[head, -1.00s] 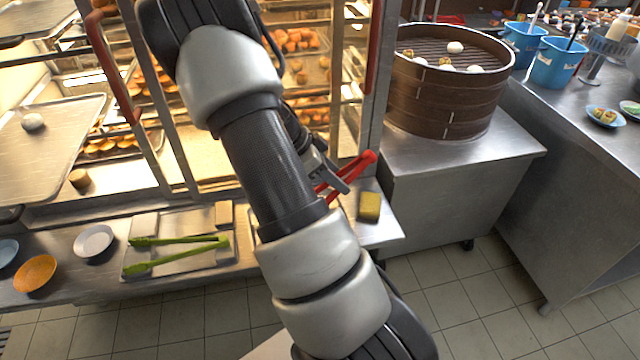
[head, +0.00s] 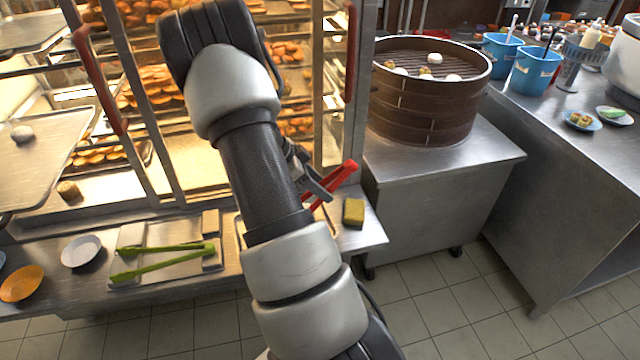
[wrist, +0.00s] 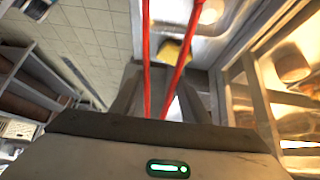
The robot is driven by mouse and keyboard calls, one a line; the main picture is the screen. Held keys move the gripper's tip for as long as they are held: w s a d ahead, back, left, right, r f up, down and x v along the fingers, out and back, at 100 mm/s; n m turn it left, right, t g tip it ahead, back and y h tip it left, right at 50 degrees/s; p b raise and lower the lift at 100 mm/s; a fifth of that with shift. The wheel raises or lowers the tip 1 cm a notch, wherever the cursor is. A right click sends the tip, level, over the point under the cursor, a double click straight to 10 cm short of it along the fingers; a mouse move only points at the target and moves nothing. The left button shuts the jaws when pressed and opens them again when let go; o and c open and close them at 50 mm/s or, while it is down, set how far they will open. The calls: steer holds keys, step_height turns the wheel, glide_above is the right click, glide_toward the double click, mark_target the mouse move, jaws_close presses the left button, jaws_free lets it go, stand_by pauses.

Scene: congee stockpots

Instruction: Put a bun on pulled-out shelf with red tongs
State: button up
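The red tongs (head: 343,176) show beside my arm above the front counter. In the wrist view the red tongs (wrist: 163,60) run between the fingers of my gripper (wrist: 160,95), which appears shut on them. In the head view my gripper (head: 312,180) is partly hidden behind my arm. White buns (head: 437,58) sit with small yellowish pieces in the round brown steamer (head: 430,105) at the right. The pulled-out shelf (head: 45,165) sticks out at the far left with one pale bun (head: 22,133) on it.
A yellow sponge (head: 353,212) lies on the counter near the tongs. Green tongs (head: 165,262) lie on a tray, with plates (head: 82,251) to their left. The bread rack (head: 170,180) stands behind my arm. Blue containers (head: 535,68) stand right of the steamer. Floor is clear in front.

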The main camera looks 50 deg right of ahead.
steer(key=shift+f+b, duration=1.25)
steer(key=shift+f, duration=0.6)
steer(key=c, duration=0.7)
steer(key=shift+r+p, duration=2.45)
steer(key=shift+r, duration=3.55)
steer(key=shift+c, duration=0.2)
